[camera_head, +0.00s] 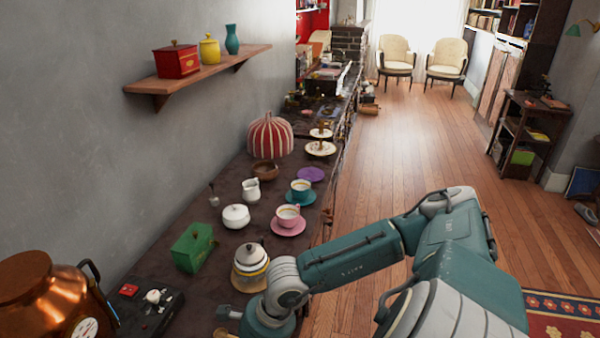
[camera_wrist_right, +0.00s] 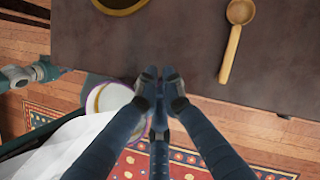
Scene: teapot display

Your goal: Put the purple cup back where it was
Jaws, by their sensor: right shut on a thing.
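The purple cup (camera_wrist_right: 110,97) shows in the right wrist view, just left of my right gripper (camera_wrist_right: 159,80). Its round rim is purple and gold, and the rest is partly hidden by the fingers. The gripper is shut on the cup at its side, beyond the counter's edge and above the floor and rug. In the head view the right arm reaches down to the bottom edge, and neither its fingertips nor the cup shows. An empty purple saucer (camera_head: 311,174) lies on the dark counter (camera_head: 222,262), behind the teal cup. My left gripper is not in view.
A teal cup (camera_head: 300,186) and a pink cup (camera_head: 289,213) stand on their saucers near the purple one. A wooden spoon (camera_wrist_right: 233,45) lies near the counter's edge.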

